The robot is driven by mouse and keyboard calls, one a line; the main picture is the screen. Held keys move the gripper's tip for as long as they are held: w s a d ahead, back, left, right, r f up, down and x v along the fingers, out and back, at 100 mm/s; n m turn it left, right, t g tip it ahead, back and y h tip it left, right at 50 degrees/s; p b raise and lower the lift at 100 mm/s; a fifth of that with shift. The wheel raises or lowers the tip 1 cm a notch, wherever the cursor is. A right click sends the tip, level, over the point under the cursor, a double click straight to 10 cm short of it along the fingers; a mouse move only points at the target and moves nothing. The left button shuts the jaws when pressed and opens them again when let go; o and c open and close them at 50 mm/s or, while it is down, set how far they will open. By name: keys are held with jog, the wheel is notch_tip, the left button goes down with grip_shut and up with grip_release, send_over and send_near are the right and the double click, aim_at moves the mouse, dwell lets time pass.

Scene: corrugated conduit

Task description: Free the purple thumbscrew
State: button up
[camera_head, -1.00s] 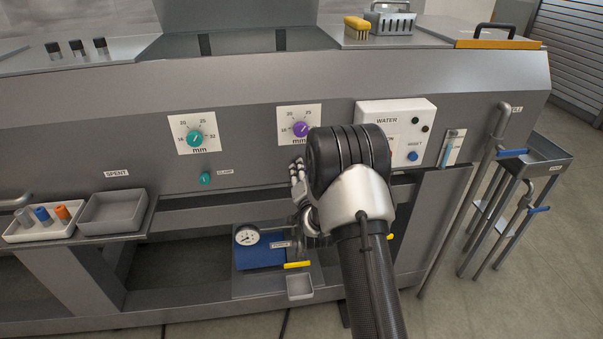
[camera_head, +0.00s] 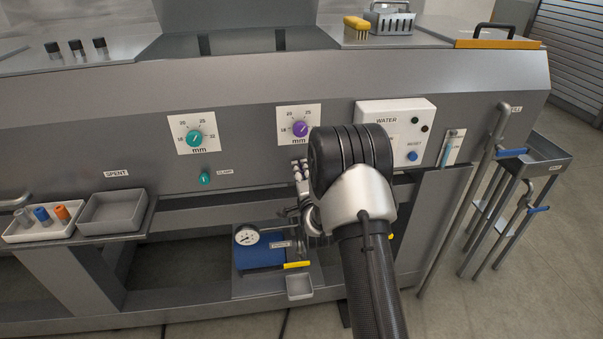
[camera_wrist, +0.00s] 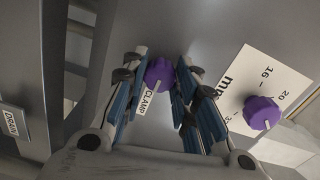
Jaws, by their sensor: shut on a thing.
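The purple thumbscrew (camera_wrist: 160,74) sits on the grey panel, with a CLAMP label (camera_wrist: 150,103) beside it in the wrist view. My gripper (camera_wrist: 161,80) is shut on it, one blue-padded finger on each side. In the head view my gripper (camera_head: 301,180) is at the panel just below the purple dial (camera_head: 301,129), and the thumbscrew is hidden behind the fingers. The purple dial also shows at the right of the wrist view (camera_wrist: 262,113), apart from the fingers, on its white mm scale plate.
A teal dial (camera_head: 194,139) and a teal thumbscrew (camera_head: 205,178) are to the left on the panel. The white WATER box (camera_head: 395,112) is close right of my arm. A blue gauge unit (camera_head: 260,256) with a yellow handle (camera_head: 297,265) lies below.

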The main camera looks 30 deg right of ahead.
dwell(0.3)
jog(key=o, duration=1.1)
jog(key=v, duration=1.2)
